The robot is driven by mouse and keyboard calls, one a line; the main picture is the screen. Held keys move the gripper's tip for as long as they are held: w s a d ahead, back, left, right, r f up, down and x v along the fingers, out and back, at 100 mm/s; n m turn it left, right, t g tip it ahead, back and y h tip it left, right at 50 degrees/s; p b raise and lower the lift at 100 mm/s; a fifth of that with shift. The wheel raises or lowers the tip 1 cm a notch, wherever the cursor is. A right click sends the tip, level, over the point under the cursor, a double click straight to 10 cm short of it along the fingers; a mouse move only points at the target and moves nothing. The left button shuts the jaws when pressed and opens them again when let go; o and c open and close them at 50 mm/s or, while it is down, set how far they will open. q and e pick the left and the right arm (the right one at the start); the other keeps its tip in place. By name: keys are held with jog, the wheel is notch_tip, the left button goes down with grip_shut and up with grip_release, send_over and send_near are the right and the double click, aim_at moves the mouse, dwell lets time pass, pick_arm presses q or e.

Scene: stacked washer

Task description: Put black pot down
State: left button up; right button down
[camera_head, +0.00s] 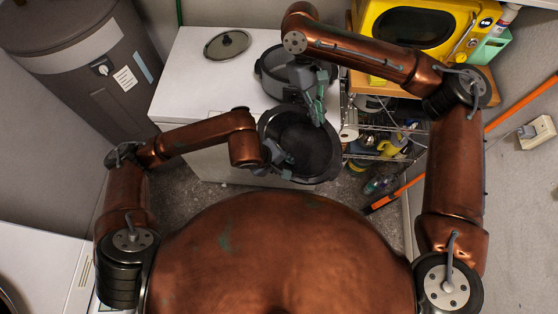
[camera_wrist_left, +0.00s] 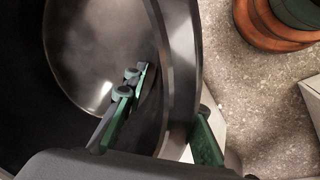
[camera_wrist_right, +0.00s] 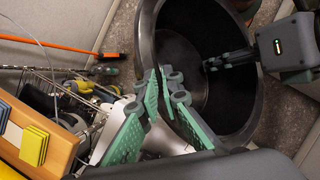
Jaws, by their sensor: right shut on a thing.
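The black pot (camera_head: 318,158) is a deep, empty, round vessel with its opening facing up toward my head camera. It is in front of the white machine's front edge, over the floor. My right gripper (camera_head: 318,118) is shut on its far rim; the pot also shows in the right wrist view (camera_wrist_right: 225,25). My left gripper (camera_head: 280,160) is at the near left rim. In the left wrist view, its fingers (camera_wrist_left: 168,118) straddle the pot wall (camera_wrist_left: 182,60), one inside and one outside, spread apart. The pot's underside is hidden.
A second dark pot (camera_head: 268,82) stands on the white machine top (camera_head: 190,85), partly behind my right gripper. A round lid (camera_head: 228,44) lies at the back left; the top's left part is clear. A wire rack (camera_head: 385,150) and yellow microwave (camera_head: 415,25) stand right. A grey tank (camera_head: 85,60) stands left.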

pick_arm(q)
jog(key=shift+w+d+f, duration=0.15)
jog(key=shift+f, duration=0.3)
pick_arm(e)
jog(key=shift+r, duration=0.1)
pick_arm(q)
grip_shut()
dwell(0.6)
jog(key=shift+r, duration=0.15)
pick_arm(e)
jog(key=c, duration=2)
grip_release()
jog(key=shift+c, duration=0.2)
